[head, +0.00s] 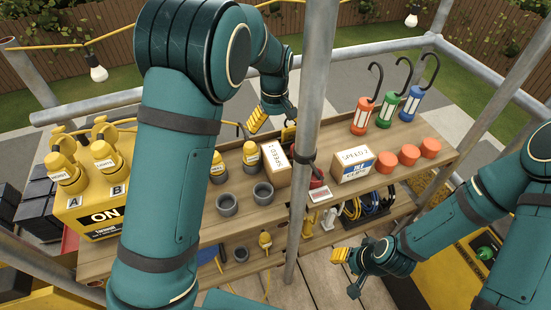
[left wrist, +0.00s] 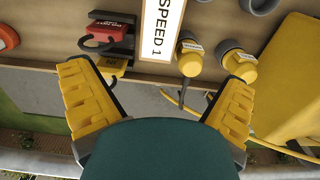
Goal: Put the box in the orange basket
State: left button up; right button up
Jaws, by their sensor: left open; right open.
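A white-topped cardboard box marked SPEED 1 (head: 276,166) stands on the wooden shelf. It also shows at the top of the left wrist view (left wrist: 163,30). My left gripper (head: 273,124) is beyond the SPEED 1 box at the shelf's far side. In its wrist view the yellow fingers (left wrist: 158,72) are spread and empty, with the box ahead between them. My right gripper (head: 349,273) is open and empty, low in front of the shelves. I cannot make out an orange basket.
A grey pole (head: 313,110) rises in front of the shelf (head: 325,198). Grey cups (head: 262,193), yellow plugs (head: 250,153), orange cups (head: 409,155) and hooked lamps (head: 387,110) crowd the top. A yellow power unit (head: 90,208) stands left. A red padlock (left wrist: 110,32) lies near the box.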

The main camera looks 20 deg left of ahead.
aim_at(275, 155)
pick_arm(q)
notch_tip(275, 155, down, 8)
jog(key=shift+f+b, duration=0.25)
jog(key=shift+b, duration=0.3)
notch_tip(275, 155, down, 5)
jog(key=shift+s+d+f+b, duration=0.1)
jog(key=shift+s+d+b, duration=0.05)
jog(key=shift+b, duration=0.35)
jog(key=c, duration=1.4)
